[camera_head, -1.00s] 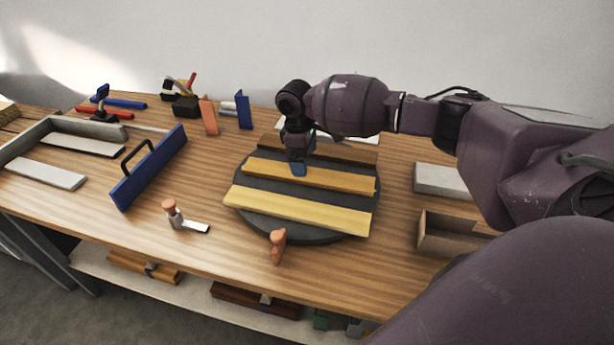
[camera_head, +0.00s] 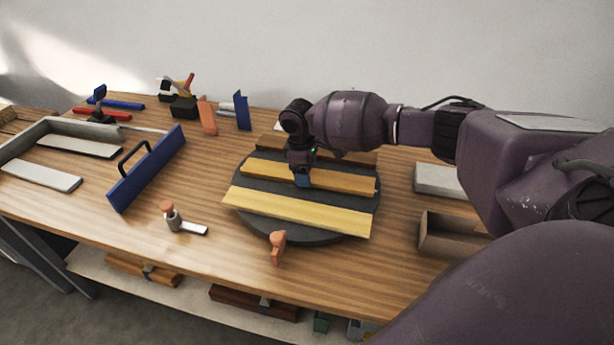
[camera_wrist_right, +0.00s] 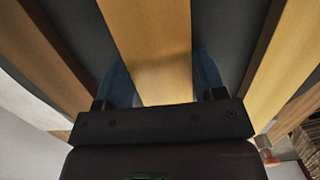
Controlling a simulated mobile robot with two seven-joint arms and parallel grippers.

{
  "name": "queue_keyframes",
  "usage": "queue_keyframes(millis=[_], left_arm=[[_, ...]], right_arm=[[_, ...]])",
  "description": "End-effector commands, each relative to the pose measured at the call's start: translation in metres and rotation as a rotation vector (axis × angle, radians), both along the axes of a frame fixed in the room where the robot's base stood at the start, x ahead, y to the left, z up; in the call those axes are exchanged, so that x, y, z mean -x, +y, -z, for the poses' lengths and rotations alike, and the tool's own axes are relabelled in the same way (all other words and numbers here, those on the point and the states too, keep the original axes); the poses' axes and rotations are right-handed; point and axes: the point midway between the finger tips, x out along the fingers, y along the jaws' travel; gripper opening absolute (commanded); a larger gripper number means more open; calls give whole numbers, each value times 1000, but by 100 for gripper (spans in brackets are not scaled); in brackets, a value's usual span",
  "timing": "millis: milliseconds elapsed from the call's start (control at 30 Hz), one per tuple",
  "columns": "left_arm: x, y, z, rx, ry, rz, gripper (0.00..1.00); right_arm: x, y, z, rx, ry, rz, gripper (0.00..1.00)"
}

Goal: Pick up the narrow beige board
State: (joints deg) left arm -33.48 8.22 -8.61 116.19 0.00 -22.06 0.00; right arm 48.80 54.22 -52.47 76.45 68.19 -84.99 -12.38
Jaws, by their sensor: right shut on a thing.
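The narrow beige board (camera_head: 347,184) is the middle one of three boards on a round dark turntable (camera_head: 262,226). It looks golden tan in the head view and appears to lie flat. My right gripper (camera_head: 303,180) comes down over it left of its middle. In the right wrist view my right gripper's blue fingers (camera_wrist_right: 162,80) stand on both long sides of the narrow beige board (camera_wrist_right: 150,40), shut on it. The board's part under the gripper is hidden in the head view. My left gripper is not in view.
A wider yellow board (camera_head: 295,212) lies in front of it and a dark brown board (camera_head: 350,156) behind. An orange-handled tool (camera_head: 278,244) stands at the turntable's front edge. An open brown box (camera_head: 450,235) is to the right. A blue float (camera_head: 148,170) stands left.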

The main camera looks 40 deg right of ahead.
Motion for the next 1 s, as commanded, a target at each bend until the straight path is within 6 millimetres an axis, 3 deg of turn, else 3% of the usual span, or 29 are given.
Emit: queue_keyframes(millis=[67, 333, 467, 667, 1000], left_arm=[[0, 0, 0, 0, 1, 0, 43], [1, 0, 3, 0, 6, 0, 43], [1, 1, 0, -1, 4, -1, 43], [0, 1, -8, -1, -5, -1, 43], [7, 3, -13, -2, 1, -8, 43]], right_arm=[[0, 0, 0, 0, 0, 0, 33], [0, 0, -2, -1, -1, 0, 32], [-1, 0, -13, -1, -4, 0, 32], [-1, 0, -53, -2, -6, 0, 32], [-1, 0, -140, 0, -6, 1, 32]])
